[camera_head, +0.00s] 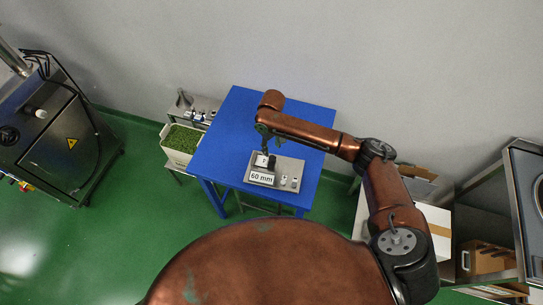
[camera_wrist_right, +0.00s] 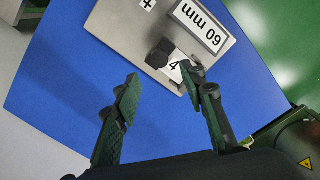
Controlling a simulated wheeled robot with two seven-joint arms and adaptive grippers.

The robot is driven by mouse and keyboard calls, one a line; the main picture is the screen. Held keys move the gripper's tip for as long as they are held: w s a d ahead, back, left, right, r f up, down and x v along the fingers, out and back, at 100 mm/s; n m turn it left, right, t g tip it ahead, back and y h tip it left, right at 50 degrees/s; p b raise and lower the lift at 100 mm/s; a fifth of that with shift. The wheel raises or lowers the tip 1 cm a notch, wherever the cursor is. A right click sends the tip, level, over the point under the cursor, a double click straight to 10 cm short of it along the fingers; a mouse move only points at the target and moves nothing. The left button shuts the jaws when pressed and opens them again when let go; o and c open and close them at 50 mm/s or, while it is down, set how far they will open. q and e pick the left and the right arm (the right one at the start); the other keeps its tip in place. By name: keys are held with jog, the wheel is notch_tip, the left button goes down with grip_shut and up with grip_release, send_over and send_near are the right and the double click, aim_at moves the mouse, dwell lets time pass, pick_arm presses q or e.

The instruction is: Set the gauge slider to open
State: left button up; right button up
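The gauge is a grey metal plate (camera_head: 290,168) on the blue table, with a "60 mm" label (camera_head: 261,178). In the right wrist view the plate (camera_wrist_right: 120,38) fills the top, with the label (camera_wrist_right: 201,25) upside down. A black slider knob (camera_wrist_right: 159,56) stands on it beside a white mark reading "4" (camera_wrist_right: 173,64). I cannot read which setting it is at. My right gripper (camera_head: 267,143) hangs over the plate's far side. In the wrist view its two fingers (camera_wrist_right: 160,76) are apart and empty, the right fingertip overlapping the plate near the mark. My left gripper is out of view.
The blue table (camera_head: 236,110) has free room around the plate. A bin of green leaves (camera_head: 182,140) stands left of the table. A steel machine (camera_head: 60,140) is far left; boxes (camera_head: 436,225) are at right.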

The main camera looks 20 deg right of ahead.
aim_at(272, 157)
notch_tip(272, 157, down, 8)
jog(key=shift+r, duration=0.2)
dwell(0.3)
grip_shut()
dwell(0.3)
